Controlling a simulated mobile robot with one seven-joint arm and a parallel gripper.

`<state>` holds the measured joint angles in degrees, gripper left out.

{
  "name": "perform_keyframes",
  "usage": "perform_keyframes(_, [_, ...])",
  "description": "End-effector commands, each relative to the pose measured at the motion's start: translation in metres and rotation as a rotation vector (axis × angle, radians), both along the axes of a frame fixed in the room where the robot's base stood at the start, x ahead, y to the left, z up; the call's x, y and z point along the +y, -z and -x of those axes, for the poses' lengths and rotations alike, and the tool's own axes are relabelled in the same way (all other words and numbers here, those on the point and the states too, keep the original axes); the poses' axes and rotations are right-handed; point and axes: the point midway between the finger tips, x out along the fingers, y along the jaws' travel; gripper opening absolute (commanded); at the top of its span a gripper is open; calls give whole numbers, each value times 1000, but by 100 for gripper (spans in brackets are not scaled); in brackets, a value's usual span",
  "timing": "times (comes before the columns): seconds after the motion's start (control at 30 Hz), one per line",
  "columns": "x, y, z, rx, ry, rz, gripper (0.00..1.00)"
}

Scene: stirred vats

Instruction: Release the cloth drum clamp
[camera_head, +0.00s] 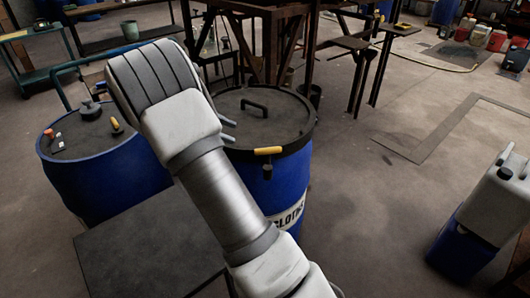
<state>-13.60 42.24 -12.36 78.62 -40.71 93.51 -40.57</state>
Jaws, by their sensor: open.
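The cloth drum (290,184) is blue, with a white label partly reading "CLOTH", and stands upright in the middle of the head view. Its dark lid (285,118) has a black handle on top and sits on the drum. A dark clamp band runs around the rim, with a yellow-ended lever (268,151) at the front lying along the rim. My gripper (231,131) is mostly hidden behind my arm. Its fingers show at the left edge of the drum lid, open, left of and above the lever. I cannot tell whether they touch the lid.
Another blue drum (100,177) with small items on its top stands at left. A dark flat surface (150,250) lies in front of it. A grey canister (497,200) on a blue container stands at right. Metal frames and tables fill the back. The floor right of the drum is clear.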

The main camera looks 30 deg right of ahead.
Motion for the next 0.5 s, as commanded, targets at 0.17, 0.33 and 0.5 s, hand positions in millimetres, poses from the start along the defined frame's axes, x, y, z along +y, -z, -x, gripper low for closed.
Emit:
perform_keyframes(0.17, [4,46,-26,161,-56,131,57])
perform_keyframes(0.33, [12,83,-45,299,-100,251,57])
perform_keyframes(0.5, [20,111,-55,397,-127,343,57])
